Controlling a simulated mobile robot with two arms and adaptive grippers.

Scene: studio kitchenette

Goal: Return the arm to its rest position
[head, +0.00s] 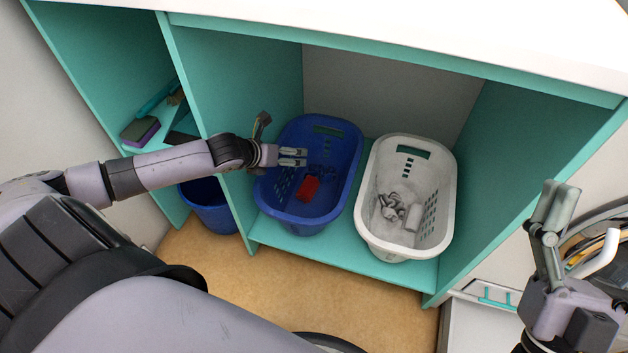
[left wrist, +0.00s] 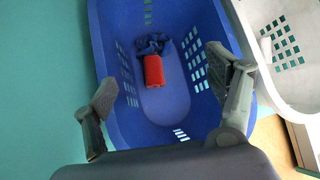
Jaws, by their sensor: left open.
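My left arm reaches in from the left in the head view. Its gripper (head: 293,157) is over the left part of the blue basket (head: 342,181), above its inside. In the left wrist view the left gripper (left wrist: 168,95) has its two fingers wide apart with nothing between them. Beyond them, a red item (left wrist: 154,70) and a dark blue crumpled item (left wrist: 152,45) lie in the basket. The red item also shows in the head view (head: 308,188). My right gripper (head: 553,215) is at the right edge of the head view, its fingers close together; its opening is unclear.
A white basket (head: 441,166) with grey and white items stands beside the blue one on the teal shelf (head: 330,248). A teal divider (head: 240,205) stands close to my left forearm. A dark blue bin (head: 211,211) is below at the left. The tan floor in front is clear.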

